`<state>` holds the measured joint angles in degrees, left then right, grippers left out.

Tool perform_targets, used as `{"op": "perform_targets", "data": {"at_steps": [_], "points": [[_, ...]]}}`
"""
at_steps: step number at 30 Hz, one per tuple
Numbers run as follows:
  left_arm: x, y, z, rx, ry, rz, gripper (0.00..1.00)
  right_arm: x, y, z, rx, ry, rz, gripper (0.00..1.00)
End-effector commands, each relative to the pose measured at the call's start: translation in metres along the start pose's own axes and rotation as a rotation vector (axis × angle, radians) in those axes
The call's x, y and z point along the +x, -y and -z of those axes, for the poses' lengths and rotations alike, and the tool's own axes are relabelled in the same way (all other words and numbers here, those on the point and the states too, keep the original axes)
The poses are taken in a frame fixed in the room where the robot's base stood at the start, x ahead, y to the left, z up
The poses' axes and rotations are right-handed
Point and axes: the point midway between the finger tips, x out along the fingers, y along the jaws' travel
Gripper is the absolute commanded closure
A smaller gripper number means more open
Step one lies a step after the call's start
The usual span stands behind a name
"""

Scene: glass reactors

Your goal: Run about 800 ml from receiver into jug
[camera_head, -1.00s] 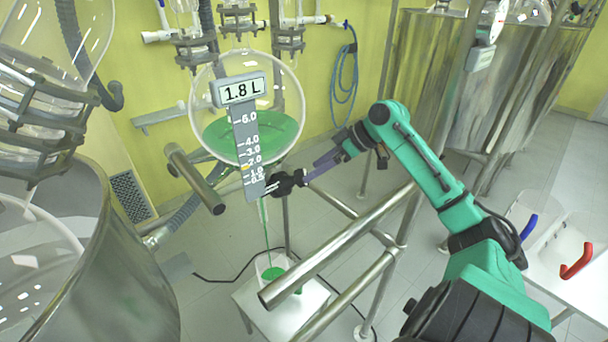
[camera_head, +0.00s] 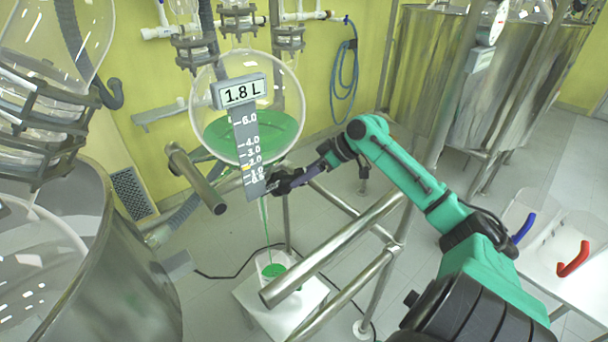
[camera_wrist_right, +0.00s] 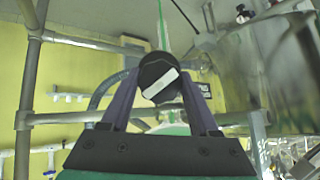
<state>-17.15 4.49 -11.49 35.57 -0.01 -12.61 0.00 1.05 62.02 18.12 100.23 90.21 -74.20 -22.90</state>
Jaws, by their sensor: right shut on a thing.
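The receiver (camera_head: 290,88) is a round glass vessel holding green liquid (camera_head: 225,132) in its lower part. A scale plate hangs in front, with a display (camera_head: 238,93) reading 1.8 L. A thin green stream (camera_head: 266,228) falls from below the receiver into the jug (camera_head: 264,260), which holds some green liquid. My right gripper (camera_head: 283,183) is at the outlet under the receiver. In the right wrist view, its purple fingers are shut on a black round valve knob (camera_wrist_right: 152,68) with a white bar. The scale plate partly hides the outlet. My left gripper is out of view.
The jug stands on a white stool (camera_head: 262,305). Metal rails (camera_head: 335,248) cross in front of it and beneath my right arm. A steel vessel (camera_head: 130,270) fills the lower left. A white table (camera_head: 585,290) with blue and red handles stands at right.

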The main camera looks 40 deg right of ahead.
Motion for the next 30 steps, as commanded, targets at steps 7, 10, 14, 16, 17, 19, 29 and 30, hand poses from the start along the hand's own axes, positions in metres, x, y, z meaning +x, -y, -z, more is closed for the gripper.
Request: {"op": "perform_targets", "data": {"at_steps": [7,10,14,16,17,19,29,30], "points": [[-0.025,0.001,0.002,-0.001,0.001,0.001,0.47,-0.004,0.001,0.005,0.087,-0.001,0.025,0.94],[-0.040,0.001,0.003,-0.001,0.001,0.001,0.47,-0.005,0.001,0.006,0.150,-0.002,0.041,0.94],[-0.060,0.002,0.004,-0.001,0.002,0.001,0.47,-0.006,0.001,0.007,0.252,-0.003,0.068,0.94],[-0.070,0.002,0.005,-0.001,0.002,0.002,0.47,-0.006,0.001,0.007,0.312,-0.003,0.084,0.94],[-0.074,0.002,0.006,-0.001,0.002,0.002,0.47,-0.006,0.001,0.007,0.340,-0.002,0.091,0.94],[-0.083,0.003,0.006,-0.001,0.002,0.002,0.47,-0.005,0.001,0.006,0.403,-0.002,0.108,0.94],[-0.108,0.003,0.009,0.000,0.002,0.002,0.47,-0.003,-0.001,0.003,0.672,-0.003,0.177,0.94],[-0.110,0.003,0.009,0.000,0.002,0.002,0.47,-0.002,-0.001,0.003,0.697,-0.004,0.184,0.94]]}}
